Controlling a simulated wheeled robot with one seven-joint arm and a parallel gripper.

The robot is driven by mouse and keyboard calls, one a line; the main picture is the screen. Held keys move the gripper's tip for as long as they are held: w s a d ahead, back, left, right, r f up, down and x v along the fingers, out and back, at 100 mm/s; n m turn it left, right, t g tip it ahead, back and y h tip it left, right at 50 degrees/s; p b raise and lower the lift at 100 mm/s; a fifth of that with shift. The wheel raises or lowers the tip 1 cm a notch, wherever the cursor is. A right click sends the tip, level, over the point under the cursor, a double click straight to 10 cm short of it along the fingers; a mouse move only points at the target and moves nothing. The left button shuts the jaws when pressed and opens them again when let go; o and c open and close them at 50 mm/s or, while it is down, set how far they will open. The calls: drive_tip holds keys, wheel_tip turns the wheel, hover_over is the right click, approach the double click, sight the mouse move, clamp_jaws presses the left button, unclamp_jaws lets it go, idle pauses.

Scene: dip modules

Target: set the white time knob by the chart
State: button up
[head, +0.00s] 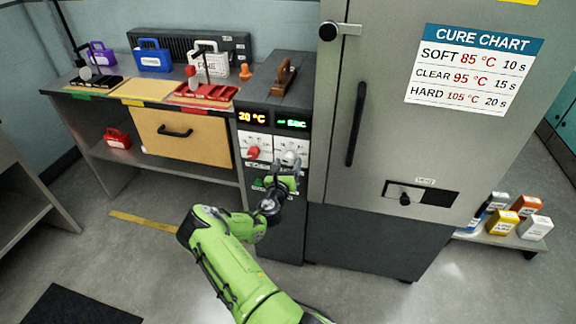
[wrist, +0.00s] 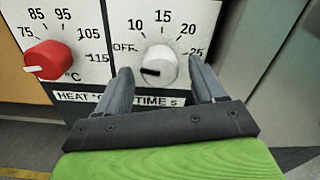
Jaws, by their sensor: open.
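The white time knob (wrist: 159,66) is on the control panel, in a dial marked OFF, 10, 15, 20, 25. Its dark mark points left, near or just below OFF. My gripper (wrist: 155,80) is open, with one finger on each side below the white knob; I cannot tell whether they touch it. In the head view my gripper (head: 284,172) is in front of the panel and partly hides the white knob (head: 290,158). The cure chart (head: 474,68) on the cabinet reads SOFT 85 °C 10 s, CLEAR 95 °C 15 s, HARD 105 °C 20 s.
A red heat knob (wrist: 50,60) sits left of the white one, its pointer toward the lower left. Displays above show an orange temperature reading (head: 252,117) and a green seconds reading (head: 291,123). The cabinet handle (head: 356,124) stands out to the right. Coloured trays and boxes are on the left bench.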

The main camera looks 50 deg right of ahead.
drive_tip(key=shift+w+d, duration=0.3)
drive_tip(key=shift+d, duration=0.35)
drive_tip(key=c, duration=1.1)
drive_tip(key=shift+o, duration=0.2)
drive_tip(key=shift+f+m, duration=0.1)
drive_tip(key=shift+m, duration=0.3)
drive_tip(key=m+b, duration=0.1)
drive_tip(key=m, duration=0.1)
drive_tip(key=shift+m, duration=0.4)
drive_tip(key=shift+a+f+m+b, duration=0.1)
drive_tip(key=shift+m+b, duration=0.5)
drive_tip(key=shift+m, duration=1.5)
